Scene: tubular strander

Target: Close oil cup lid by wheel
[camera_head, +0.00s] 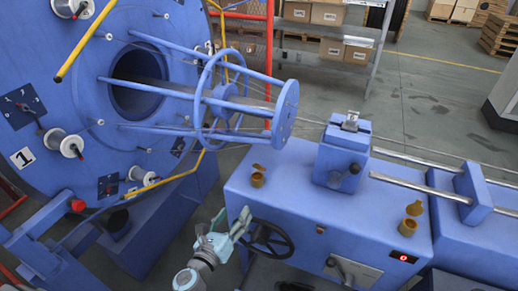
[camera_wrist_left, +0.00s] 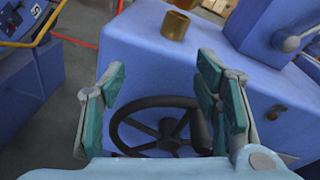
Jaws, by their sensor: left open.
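The brown oil cup near the wheel (camera_head: 257,180) stands on the left part of the blue housing top. Its lid (camera_head: 260,167) shows as a small piece at its back and looks raised. In the left wrist view the cup (camera_wrist_left: 175,27) is at the top, with the lid cut by the frame edge. The black handwheel (camera_head: 270,240) is on the housing's front face, below the cup. My left gripper (camera_head: 222,232) is left of the wheel, lower than the cup. In the left wrist view its teal-padded fingers (camera_wrist_left: 160,100) are spread and empty, with the wheel (camera_wrist_left: 160,127) beyond them. My right gripper is not seen.
A second oil cup (camera_head: 408,227) with a raised lid (camera_head: 415,208) stands at the right of the housing top (camera_head: 310,212). A blue block with a knob (camera_head: 342,160) rises between the cups. The big blue spool disc (camera_head: 100,110) and yellow bars are at the left.

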